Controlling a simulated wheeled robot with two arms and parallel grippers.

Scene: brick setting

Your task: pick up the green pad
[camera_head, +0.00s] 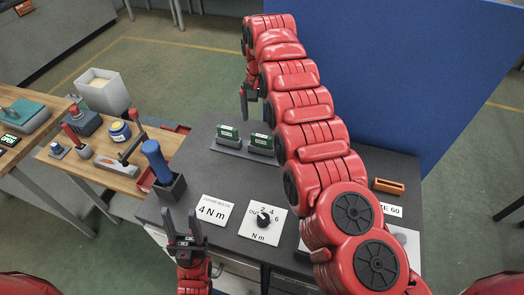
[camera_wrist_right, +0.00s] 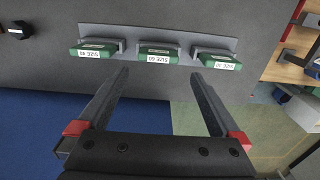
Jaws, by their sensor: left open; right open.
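Three green pads with white labels sit in a row on a grey rack (camera_wrist_right: 190,38) in the right wrist view: one at left (camera_wrist_right: 92,48), one in the middle (camera_wrist_right: 158,52), one at right (camera_wrist_right: 216,58). In the head view two green pads (camera_head: 228,132) (camera_head: 262,141) show; my right arm hides the rest of the row. My right gripper (camera_wrist_right: 160,75) is open and empty, its fingertips pointing toward the middle pad, apart from it. It also shows beyond the rack in the head view (camera_head: 247,100). My left gripper (camera_head: 182,222) is open and empty near the bench's front left.
The dark bench (camera_head: 200,185) holds a 4 Nm card (camera_head: 213,210), a dial card (camera_head: 263,221), a blue-handled tool (camera_head: 155,160) in a dark holder and a small orange-brown tray (camera_head: 388,186). A blue partition (camera_head: 400,80) stands behind. A wooden table (camera_head: 110,180) with tools stands left.

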